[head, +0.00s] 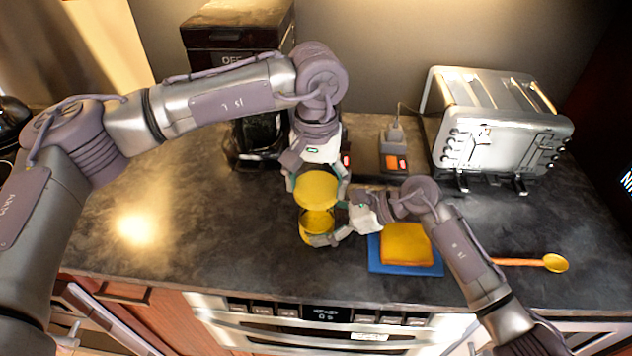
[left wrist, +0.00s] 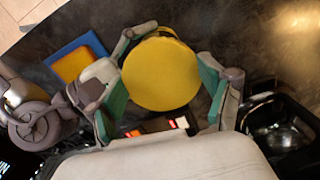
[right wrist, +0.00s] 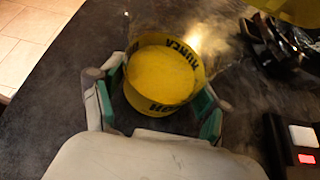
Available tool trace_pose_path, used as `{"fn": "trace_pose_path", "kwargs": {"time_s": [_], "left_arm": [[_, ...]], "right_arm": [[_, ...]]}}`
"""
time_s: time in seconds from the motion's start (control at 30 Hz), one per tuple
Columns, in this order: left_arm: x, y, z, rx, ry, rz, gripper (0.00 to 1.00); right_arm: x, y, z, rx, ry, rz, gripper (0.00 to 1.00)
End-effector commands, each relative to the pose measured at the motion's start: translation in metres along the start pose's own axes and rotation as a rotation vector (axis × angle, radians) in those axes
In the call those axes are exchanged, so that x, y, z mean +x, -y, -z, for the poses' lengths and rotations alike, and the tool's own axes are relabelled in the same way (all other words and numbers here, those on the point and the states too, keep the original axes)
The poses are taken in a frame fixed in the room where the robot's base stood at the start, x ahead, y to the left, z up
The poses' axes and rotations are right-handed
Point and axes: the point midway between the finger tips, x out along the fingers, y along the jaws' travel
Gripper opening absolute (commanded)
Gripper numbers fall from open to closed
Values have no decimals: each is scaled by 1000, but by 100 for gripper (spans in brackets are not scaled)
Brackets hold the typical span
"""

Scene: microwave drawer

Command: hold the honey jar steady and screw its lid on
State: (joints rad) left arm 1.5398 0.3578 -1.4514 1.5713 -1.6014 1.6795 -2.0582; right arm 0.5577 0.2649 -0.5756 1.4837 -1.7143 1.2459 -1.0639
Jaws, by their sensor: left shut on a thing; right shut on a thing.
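The honey jar (head: 316,226) stands upright on the dark counter near its front edge. In the right wrist view its yellow wall with black lettering (right wrist: 163,107) shows, and its top is uncovered. My right gripper (head: 327,230) is shut on the jar from the right side. The round yellow lid (head: 316,188) is held level by my left gripper (head: 318,184), which is shut on it. The lid also shows between the fingers in the left wrist view (left wrist: 160,74), hiding most of the jar. In the right wrist view the lid (right wrist: 290,9) is apart from the jar, off to the upper right.
A blue board (head: 376,262) with a bread slice (head: 406,244) lies right of the jar. A toaster (head: 500,130) and a coffee maker (head: 236,50) stand behind. The counter's left part is clear.

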Motion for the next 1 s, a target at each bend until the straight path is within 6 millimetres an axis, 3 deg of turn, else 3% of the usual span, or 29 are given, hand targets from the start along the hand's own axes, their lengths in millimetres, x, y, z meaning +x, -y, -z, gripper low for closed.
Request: {"fn": "trace_pose_path", "kwargs": {"time_s": [1.0], "left_arm": [[9,0,0,0,1,0,64]], "right_arm": [[0,0,0,0,0,1,55]]}}
